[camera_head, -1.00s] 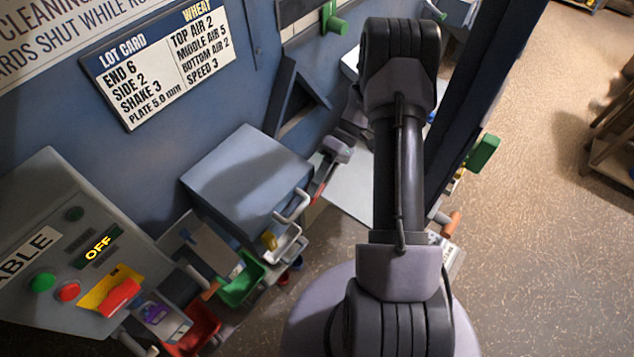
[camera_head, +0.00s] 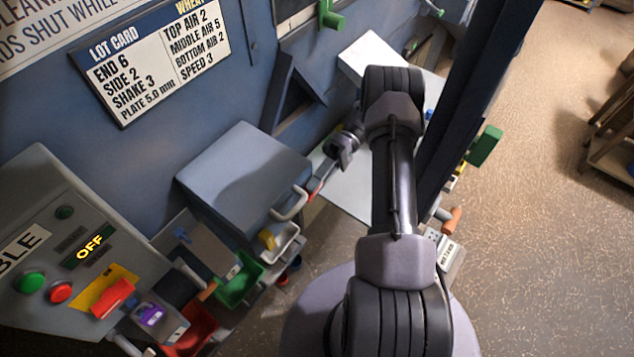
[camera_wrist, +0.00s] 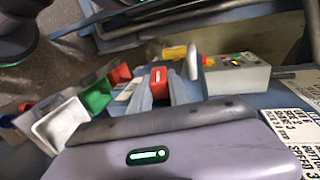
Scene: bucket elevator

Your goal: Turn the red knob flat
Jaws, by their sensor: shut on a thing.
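The red knob (camera_head: 112,298) sits on a yellow plate (camera_head: 88,303) on the grey control panel (camera_head: 40,235) at the lower left of the head view. Its bar slants up to the right, roughly parallel to the OFF display (camera_head: 90,248). My gripper (camera_head: 316,187) is well away from it, near the grey box's handle. The wrist view shows my gripper (camera_wrist: 160,88) shut on a small red object (camera_wrist: 158,78) of unclear kind.
The grey box (camera_head: 240,170) with a pale handle (camera_head: 290,207) stands between my gripper and the panel. A green bin (camera_head: 240,280), a red bin (camera_head: 195,330) and a pale scoop (camera_head: 285,240) lie beside it. A dark post (camera_head: 475,110) rises right of my arm. Open floor lies right.

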